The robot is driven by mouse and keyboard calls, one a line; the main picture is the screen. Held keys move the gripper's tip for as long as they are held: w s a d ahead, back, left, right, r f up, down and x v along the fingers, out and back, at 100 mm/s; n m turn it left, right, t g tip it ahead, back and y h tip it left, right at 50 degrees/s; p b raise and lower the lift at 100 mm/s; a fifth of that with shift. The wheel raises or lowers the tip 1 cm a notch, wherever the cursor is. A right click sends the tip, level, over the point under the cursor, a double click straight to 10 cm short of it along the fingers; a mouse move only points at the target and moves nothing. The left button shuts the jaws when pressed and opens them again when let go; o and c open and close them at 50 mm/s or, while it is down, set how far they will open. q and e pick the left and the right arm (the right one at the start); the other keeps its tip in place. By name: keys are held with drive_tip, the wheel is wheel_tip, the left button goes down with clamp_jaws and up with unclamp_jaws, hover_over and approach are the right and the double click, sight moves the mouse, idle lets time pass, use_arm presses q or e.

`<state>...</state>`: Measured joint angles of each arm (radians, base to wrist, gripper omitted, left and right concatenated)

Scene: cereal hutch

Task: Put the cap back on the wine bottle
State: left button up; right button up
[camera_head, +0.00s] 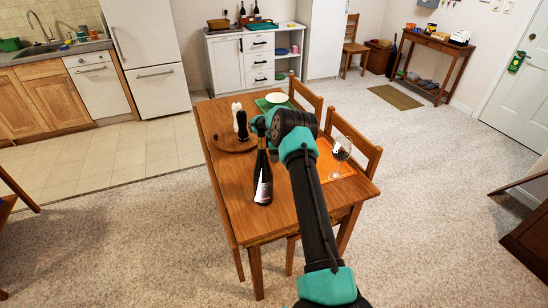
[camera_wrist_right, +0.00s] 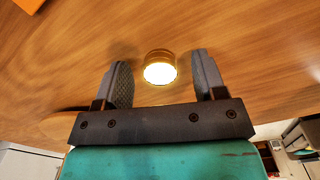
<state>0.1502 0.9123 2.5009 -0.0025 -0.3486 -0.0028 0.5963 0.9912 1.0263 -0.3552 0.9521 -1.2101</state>
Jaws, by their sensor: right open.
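The dark wine bottle (camera_head: 263,185) stands upright on the table with a pale label, in the head view. Its neck overlaps my right gripper (camera_head: 260,126), so I cannot make out the mouth clearly. In the right wrist view, a short gold cylinder with a bright top, which looks like the cap (camera_wrist_right: 160,68), shows against the wooden tabletop. It lies between the two spread fingers of my right gripper (camera_wrist_right: 163,76), with a gap on both sides. The cap is not distinguishable in the head view. My left gripper is in neither view.
The wooden table (camera_head: 232,197) carries a round wooden tray (camera_head: 226,146) with a white shaker (camera_head: 237,112) and a black one (camera_head: 242,127). A wine glass (camera_head: 341,150) stands by an orange placemat (camera_head: 328,172). A white dish (camera_head: 276,98) is at the far end. Chairs line the right side.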

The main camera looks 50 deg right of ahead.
drive_tip(key=c, duration=1)
drive_tip(key=shift+r, duration=0.15)
wheel_tip(320, 180, up, 10)
idle(0.4)
idle(0.3)
